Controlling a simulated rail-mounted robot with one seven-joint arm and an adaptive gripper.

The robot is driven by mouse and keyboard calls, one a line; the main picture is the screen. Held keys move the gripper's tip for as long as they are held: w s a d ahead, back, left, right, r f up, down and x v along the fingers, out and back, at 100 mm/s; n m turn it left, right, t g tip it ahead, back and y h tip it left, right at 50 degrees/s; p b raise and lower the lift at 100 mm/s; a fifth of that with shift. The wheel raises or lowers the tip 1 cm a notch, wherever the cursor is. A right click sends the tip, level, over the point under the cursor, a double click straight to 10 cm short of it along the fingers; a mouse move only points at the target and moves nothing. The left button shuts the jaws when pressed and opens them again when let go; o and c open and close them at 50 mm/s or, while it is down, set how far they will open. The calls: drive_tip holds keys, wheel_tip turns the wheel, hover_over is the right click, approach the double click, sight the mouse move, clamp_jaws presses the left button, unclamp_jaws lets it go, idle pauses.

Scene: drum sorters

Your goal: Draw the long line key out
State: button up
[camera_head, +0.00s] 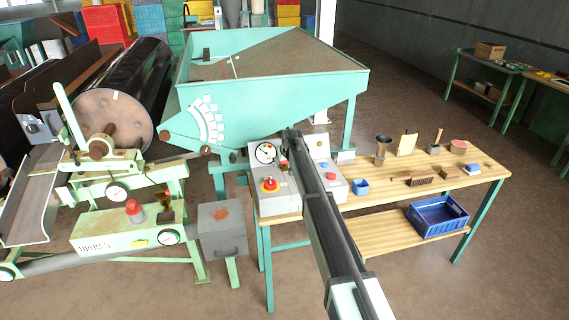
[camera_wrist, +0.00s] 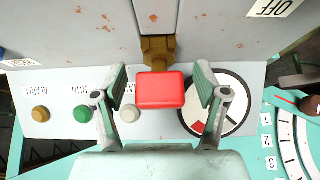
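In the wrist view a red block-shaped head (camera_wrist: 161,91) with a brass piece (camera_wrist: 158,50) behind it stands at the grey control panel (camera_wrist: 60,75); it looks like the key. My gripper (camera_wrist: 160,72) has one finger on each side of the red head, with a visible gap on both sides. It is open and holds nothing. How deep the key sits cannot be told.
Near the key are a white button (camera_wrist: 130,114), a green button (camera_wrist: 82,114), an amber button (camera_wrist: 40,114) and a round dial (camera_wrist: 235,118). The box also has a red mushroom button (camera_head: 270,184). A teal hopper (camera_head: 262,110) stands behind; small items lie on the wooden bench (camera_head: 385,200).

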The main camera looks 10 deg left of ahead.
drive_tip(key=c, duration=1)
drive_tip(key=shift+r, duration=0.15)
wheel_tip(320, 180, up, 20)
drive_tip(key=b, duration=0.5)
drive_tip(key=shift+b, duration=0.4)
